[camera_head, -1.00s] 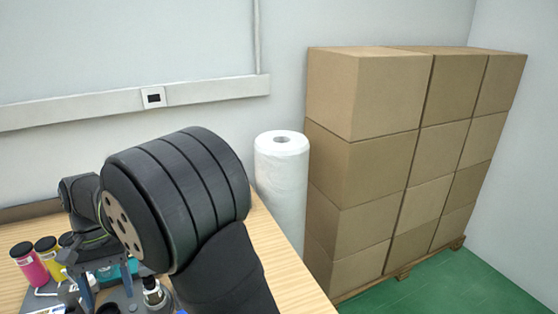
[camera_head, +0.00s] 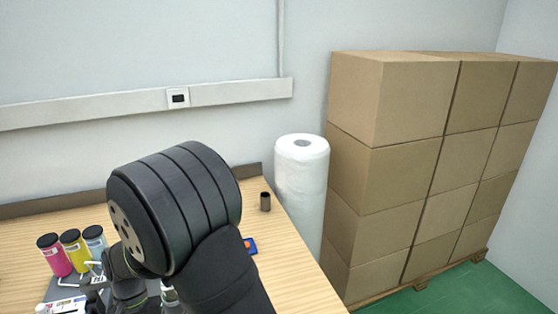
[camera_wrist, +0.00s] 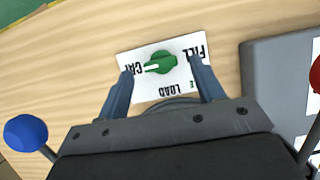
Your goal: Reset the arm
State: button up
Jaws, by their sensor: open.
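In the head view my black arm covers the gripper's jaws.
Pink (camera_head: 54,255), yellow (camera_head: 76,250) and grey-blue (camera_head: 95,240) bottles stand at the left. A white roll (camera_head: 302,185) and stacked cartons (camera_head: 385,155) stand to the right.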

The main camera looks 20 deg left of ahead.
jog(key=shift+x, duration=1.05)
jog(key=shift+r, duration=0.15)
jog(key=v, duration=1.7)
jog(key=x, duration=1.7)
jog(key=shift+d+f, duration=0.1)
jog(key=shift+f, duration=0.25)
jog(key=shift+s+r+n, duration=0.1)
jog(key=shift+r+n, duration=0.05)
jog(key=shift+n, duration=0.55)
jog(key=n+t, duration=0.1)
jog(key=n, duration=0.2)
jog(key=n+t+h, duration=0.1)
jog(key=n, duration=0.3)
jog(key=shift+s+a+t+h, duration=0.2)
jog(key=shift+t+h, duration=0.1)
jog(key=shift+t, duration=0.1)
jog(key=n+t, duration=0.1)
jog(key=n, duration=0.3)
jog(key=shift+n+t, duration=0.3)
jog(key=shift+t, duration=0.1)
jog(key=n+t+y, duration=0.1)
jog(key=n, duration=0.2)
jog(key=shift+s+d+n, duration=0.1)
jog(key=shift+n, duration=0.3)
